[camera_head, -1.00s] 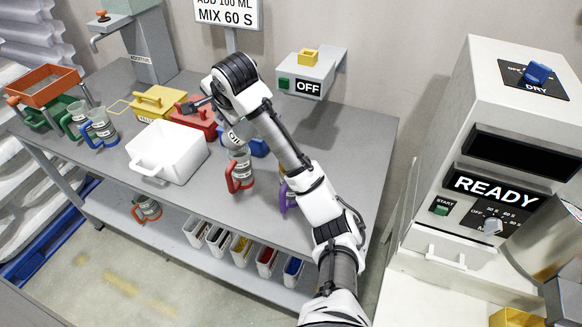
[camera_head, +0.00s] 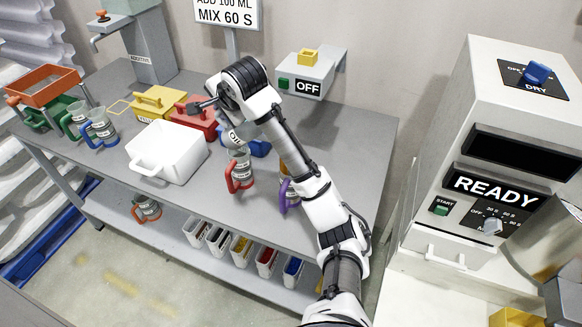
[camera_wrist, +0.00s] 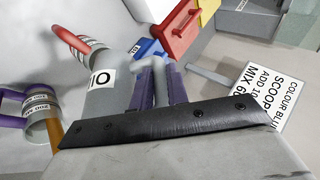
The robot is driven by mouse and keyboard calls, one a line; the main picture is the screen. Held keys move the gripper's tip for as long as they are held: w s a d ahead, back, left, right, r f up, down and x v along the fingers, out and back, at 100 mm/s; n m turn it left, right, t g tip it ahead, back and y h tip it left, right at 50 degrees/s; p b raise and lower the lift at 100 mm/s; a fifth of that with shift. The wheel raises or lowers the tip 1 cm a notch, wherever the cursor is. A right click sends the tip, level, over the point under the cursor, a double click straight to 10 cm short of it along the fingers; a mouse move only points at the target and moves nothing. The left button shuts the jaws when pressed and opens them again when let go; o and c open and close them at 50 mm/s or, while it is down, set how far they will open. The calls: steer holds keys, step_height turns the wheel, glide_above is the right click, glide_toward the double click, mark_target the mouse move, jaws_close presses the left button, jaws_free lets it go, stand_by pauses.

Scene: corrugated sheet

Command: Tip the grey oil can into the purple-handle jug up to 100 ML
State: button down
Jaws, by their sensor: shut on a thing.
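My gripper (camera_wrist: 155,85) is shut on the handle of the grey oil can (camera_wrist: 98,100), whose label shows in part. In the head view the can (camera_head: 234,136) is partly hidden by my wrist and shows just behind the red-handle jug. The purple-handle jug (camera_head: 291,190) stands on the bench to the right of the can, partly hidden by my forearm. In the wrist view this jug (camera_wrist: 36,103) is at the left edge, apart from the can. An amber piece shows beside it; I cannot tell what it is.
The red-handle jug (camera_head: 239,172) stands close to the can. A white tub (camera_head: 188,160), red box (camera_head: 190,120), yellow box (camera_head: 160,100) and blue thing (camera_head: 261,148) are nearby. Green-handle (camera_head: 73,121) and blue-handle (camera_head: 102,128) jugs stand left. The bench's right part is clear.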

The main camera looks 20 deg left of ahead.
steer(key=shift+d+r+y, duration=0.35)
steer(key=shift+d+y, duration=0.15)
steer(key=shift+y, duration=0.2)
stand_by(1.5)
steer(key=a+h, duration=0.1)
steer(key=a+f+h, duration=0.2)
steer(key=h, duration=0.1)
steer(key=shift+a+n, duration=0.25)
steer(key=shift+n, duration=0.05)
steer(key=shift+w+a+f+n+g+h, duration=0.1)
steer(key=shift+a+f+n+h, duration=0.1)
steer(key=shift+a+f+h, duration=0.65)
steer(key=shift+w+a+f+n+g+h, duration=0.15)
steer(key=shift+a+f+h, duration=0.35)
steer(key=shift+h, duration=0.6)
steer(key=shift+s+a+f+n+g+h, duration=0.1)
steer(key=shift+a+f+n+h, duration=0.15)
steer(key=shift+a+f+h, duration=0.45)
steer(key=shift+a+r+h, duration=0.15)
steer(key=shift+h, duration=0.1)
